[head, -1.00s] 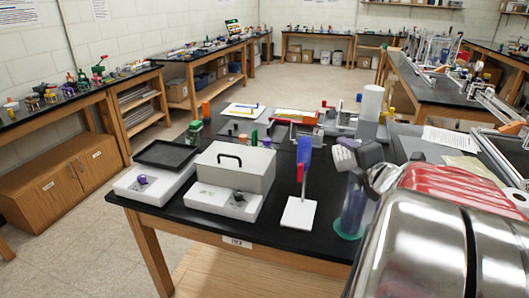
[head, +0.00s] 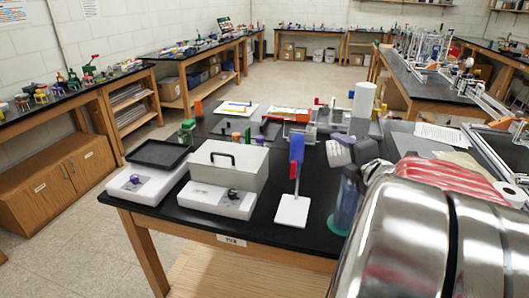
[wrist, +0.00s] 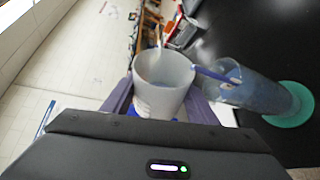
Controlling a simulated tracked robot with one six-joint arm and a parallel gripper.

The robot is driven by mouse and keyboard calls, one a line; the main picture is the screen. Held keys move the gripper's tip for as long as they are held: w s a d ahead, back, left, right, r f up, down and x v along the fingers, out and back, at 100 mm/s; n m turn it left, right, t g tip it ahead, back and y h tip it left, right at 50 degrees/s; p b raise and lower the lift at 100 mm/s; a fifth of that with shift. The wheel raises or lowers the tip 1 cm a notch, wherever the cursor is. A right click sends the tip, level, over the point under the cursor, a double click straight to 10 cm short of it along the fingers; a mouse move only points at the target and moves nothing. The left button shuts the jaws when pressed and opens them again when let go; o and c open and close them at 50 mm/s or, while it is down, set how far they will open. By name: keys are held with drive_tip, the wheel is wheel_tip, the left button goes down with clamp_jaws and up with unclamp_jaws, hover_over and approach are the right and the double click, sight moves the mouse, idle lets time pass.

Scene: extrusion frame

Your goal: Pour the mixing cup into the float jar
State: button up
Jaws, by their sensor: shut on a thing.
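A whitish translucent mixing cup (wrist: 160,98) is between the dark purple jaws of my gripper (wrist: 159,92), which is shut on it. I look into its open mouth in the wrist view; how full it is I cannot tell. In the head view the cup (head: 338,152) is held above the bench, near the top of the float jar. The float jar (head: 346,204) is a tall, clear bluish cylinder, partly hidden by my arm. In the wrist view the jar (wrist: 258,92) stands just right of the cup on a round green base. A thin blue bar spans between their rims.
A red and blue upright on a white plate (head: 293,211) stands left of the jar. Further left are a grey box with a black handle (head: 228,165) and a black tray (head: 160,153). A white cylinder (head: 362,102) stands behind.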

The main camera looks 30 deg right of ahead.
drive_tip(key=shift+f+m, duration=0.35)
drive_tip(key=shift+m, duration=0.25)
idle(0.7)
